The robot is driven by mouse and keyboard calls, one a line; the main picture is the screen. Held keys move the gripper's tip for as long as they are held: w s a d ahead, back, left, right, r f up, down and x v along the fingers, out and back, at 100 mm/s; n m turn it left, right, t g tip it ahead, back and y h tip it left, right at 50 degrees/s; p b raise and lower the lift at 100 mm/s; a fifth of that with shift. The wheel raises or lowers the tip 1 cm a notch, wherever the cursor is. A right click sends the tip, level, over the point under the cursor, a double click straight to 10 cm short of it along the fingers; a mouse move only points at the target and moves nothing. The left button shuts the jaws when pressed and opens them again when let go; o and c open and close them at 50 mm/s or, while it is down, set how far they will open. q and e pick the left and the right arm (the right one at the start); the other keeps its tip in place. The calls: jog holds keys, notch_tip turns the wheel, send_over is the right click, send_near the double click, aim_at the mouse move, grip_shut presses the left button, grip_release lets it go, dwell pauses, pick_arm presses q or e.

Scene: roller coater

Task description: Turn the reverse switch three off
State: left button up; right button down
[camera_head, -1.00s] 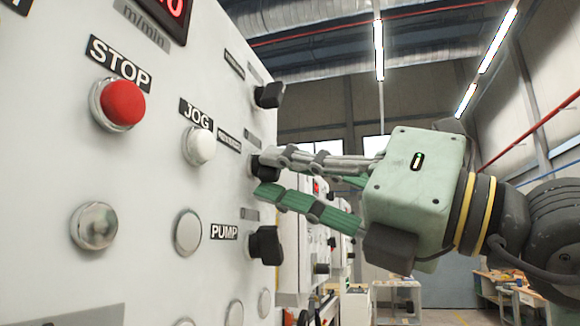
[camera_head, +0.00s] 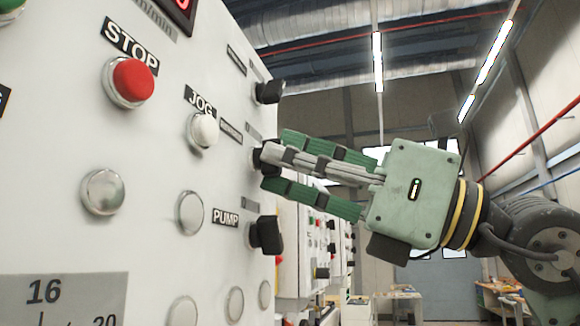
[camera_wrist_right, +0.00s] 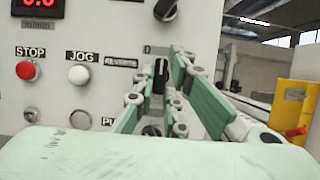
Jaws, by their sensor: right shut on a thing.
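The black rotary reverse switch (camera_head: 257,159) is the middle of the black knobs along the right edge of the white control panel (camera_head: 60,150). My right gripper (camera_head: 272,168) comes in from the right with its green and grey fingers around this knob. It is shut on the knob, and the fingers hide part of it. In the right wrist view the knob (camera_wrist_right: 160,76) shows between the fingers, with its handle roughly upright. My left gripper is in no view.
A black knob (camera_head: 268,92) sits above the held one, and another (camera_head: 266,235) sits below beside the PUMP label. A red STOP button (camera_head: 133,79) and a white JOG button (camera_head: 203,131) are to the left. A yellow post (camera_wrist_right: 290,105) stands at right in the wrist view.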

jog(key=shift+w+d+r+n+g+p, duration=0.1)
jog(key=shift+n+g+p, duration=0.2)
jog(key=shift+n+g, duration=0.8)
jog(key=shift+w+a+f+n+g+p, duration=0.1)
jog(key=shift+n+g+p, duration=0.25)
jog(key=shift+n, duration=1.35)
jog(key=shift+d+r+n+g+p, duration=0.1)
jog(key=shift+n+g+p, duration=0.2)
jog(key=shift+n+g, duration=0.8)
jog(key=shift+n, duration=0.6)
jog(key=c, duration=1.8)
grip_release()
jog(key=shift+d, duration=0.1)
jog(key=v, duration=1.1)
jog(key=shift+d+f, duration=0.25)
jog(key=shift+f, duration=0.1)
